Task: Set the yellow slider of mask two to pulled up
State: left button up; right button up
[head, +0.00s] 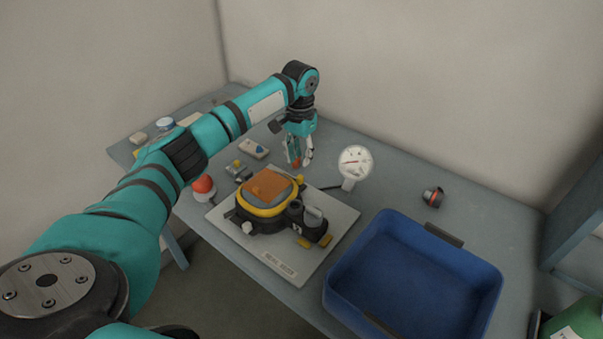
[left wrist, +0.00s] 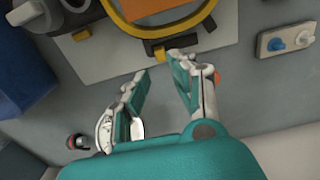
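The mask (head: 262,206) has an orange window, a yellow rim and black fittings, one marked 2. It lies on a pale board (head: 225,223). A small yellow slider (head: 300,180) stands at the mask's far right edge; in the left wrist view the yellow slider (left wrist: 157,50) sticks out from the rim. My left gripper (head: 301,162) hangs just beyond the slider, pointing down. In the left wrist view the left gripper (left wrist: 158,66) has its fingers apart with nothing between them, the slider lying just ahead of the gap. My right gripper is out of view.
A round gauge (head: 355,162) stands right of the gripper. A blue tray (head: 470,270) is at the front right. A red-topped item (head: 204,187), a small valve (head: 238,171) and a white block with a blue knob (head: 252,149) lie left. A dark cap (head: 433,196) lies right.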

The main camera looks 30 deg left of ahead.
aim_at(300, 176)
pick_arm(q)
notch_tip(300, 176, down, 6)
jog(key=shift+a+f+p, duration=0.1)
jog(key=shift+f+p, duration=0.05)
jog(key=shift+p, duration=0.15)
jog(key=shift+f, duration=0.65)
grip_shut()
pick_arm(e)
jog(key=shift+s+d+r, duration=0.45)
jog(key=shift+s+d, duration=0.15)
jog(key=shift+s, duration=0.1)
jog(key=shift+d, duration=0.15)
